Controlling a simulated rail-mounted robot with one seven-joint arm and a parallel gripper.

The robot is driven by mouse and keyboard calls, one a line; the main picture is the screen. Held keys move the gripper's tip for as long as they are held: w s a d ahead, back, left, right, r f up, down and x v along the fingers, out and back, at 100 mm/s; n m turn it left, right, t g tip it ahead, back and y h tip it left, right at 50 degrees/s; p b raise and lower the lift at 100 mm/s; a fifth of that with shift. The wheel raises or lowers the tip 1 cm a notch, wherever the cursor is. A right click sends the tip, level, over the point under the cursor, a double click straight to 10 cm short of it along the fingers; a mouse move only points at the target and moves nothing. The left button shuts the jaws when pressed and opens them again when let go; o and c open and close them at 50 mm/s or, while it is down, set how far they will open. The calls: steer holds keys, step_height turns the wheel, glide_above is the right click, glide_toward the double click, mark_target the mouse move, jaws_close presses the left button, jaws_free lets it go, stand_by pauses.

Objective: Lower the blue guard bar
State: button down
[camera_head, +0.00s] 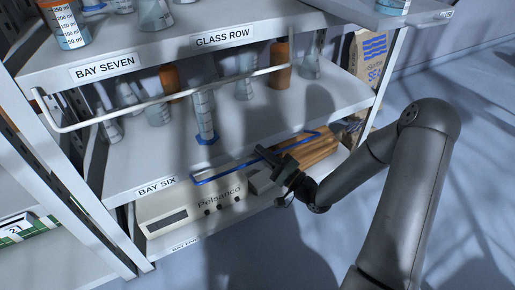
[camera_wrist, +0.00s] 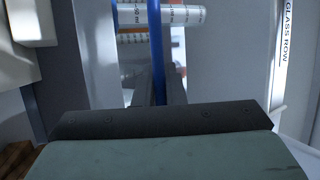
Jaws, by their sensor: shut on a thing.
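In the wrist view the blue bar (camera_wrist: 157,45) runs upright between my fingers (camera_wrist: 160,90). My gripper hides a short stretch of the bar. Whether the bar sits fully down is hard to tell.
A white guard bar (camera_head: 165,101) crosses the glassware above. A graduated cylinder with a blue base (camera_head: 204,115) stands on the BAY SIX shelf behind the blue bar. Open floor (camera_head: 465,150) is at right.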

steer(key=shift+s+d+f+y+b, duration=0.2)
steer(key=shift+s+f+b, duration=0.25)
steer(key=shift+f, duration=0.1)
steer(key=shift+s+d+f+y+b, duration=0.2)
steer(key=shift+s+f+b, duration=0.25)
steer(key=shift+f, duration=0.1)
stand_by(0.6)
steer(key=c, duration=1.5)
jaws_free()
steer(key=shift+d, duration=0.1)
steer(key=p+v, duration=0.3)
steer(key=v, duration=1.4)
steer(key=shift+p, duration=0.3)
steer(key=shift+s+f, duration=0.1)
